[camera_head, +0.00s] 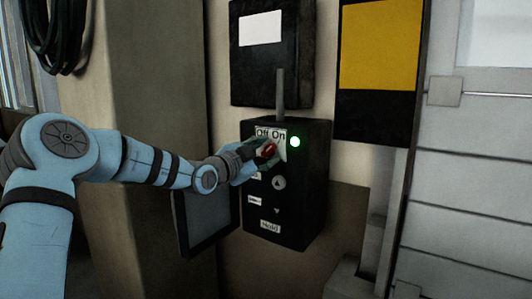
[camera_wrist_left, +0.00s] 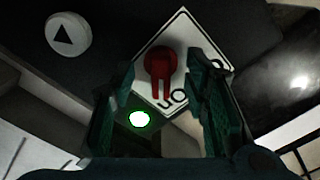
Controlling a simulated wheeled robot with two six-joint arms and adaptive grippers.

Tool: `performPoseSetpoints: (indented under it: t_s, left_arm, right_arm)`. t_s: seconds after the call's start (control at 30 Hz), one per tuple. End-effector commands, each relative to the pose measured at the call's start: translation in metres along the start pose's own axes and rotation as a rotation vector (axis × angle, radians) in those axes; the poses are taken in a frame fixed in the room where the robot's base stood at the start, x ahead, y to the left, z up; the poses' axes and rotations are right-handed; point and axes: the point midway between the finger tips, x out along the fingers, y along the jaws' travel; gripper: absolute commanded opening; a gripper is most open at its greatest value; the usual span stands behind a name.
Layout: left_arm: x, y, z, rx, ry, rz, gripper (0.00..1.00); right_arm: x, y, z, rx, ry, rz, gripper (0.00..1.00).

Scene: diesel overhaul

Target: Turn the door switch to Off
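The door switch is a red knob (camera_head: 268,149) on a white plate (camera_head: 278,134) marked "Off On", on the front of a black control box (camera_head: 313,190). In the left wrist view the red knob (camera_wrist_left: 160,66) has its handle pointing towards the word "On". My left gripper (camera_head: 259,154) is at the knob, coming from the left. In the left wrist view its green fingers (camera_wrist_left: 160,80) are apart, one on each side of the knob, with gaps visible; I see no clear contact. The "Off" word is partly hidden there. My right gripper is not in view.
A green lamp (camera_head: 295,141) glows right of the switch. An up-arrow button (camera_head: 279,183) and a down-arrow button (camera_head: 277,211) sit below. A dark panel (camera_head: 207,215) hangs left of the box under my left arm. A conduit (camera_head: 281,90) rises from the box top.

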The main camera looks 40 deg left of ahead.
Motion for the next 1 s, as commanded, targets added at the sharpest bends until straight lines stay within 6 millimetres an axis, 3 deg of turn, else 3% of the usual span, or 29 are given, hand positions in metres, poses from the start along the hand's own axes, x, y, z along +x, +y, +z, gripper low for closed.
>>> performPoseSetpoints:
  t_s: [0.03,0.2,0.37,0.43,0.63,0.7,0.77,1.0]
  left_arm:
    - [0.0,0.0,0.0,0.0,0.0,0.0,0.28]
    - [0.0,0.0,0.0,-0.001,0.0,0.0,0.05]
    - [0.0,0.0,0.0,-0.012,-0.001,0.001,0.05]
    - [0.0,-0.002,-0.002,-0.1,-0.002,0.002,0.05]
    - [0.0,-0.005,-0.001,-0.702,-0.005,0.003,0.05]
    - [0.0,-0.009,-0.006,-0.74,-0.008,0.004,0.05]
    - [0.0,-0.009,-0.005,-0.769,-0.007,0.003,0.05]
    - [-0.001,-0.004,0.001,-0.79,0.002,-0.003,0.05]
  right_arm:
    - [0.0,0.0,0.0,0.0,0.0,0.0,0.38]
    - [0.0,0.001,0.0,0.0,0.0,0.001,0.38]
    - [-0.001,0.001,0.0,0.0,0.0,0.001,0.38]
    - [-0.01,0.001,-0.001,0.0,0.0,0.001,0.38]
    - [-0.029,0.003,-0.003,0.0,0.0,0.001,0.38]
    - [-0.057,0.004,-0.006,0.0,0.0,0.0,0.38]
    - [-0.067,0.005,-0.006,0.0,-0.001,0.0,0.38]
    - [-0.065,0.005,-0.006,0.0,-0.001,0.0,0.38]
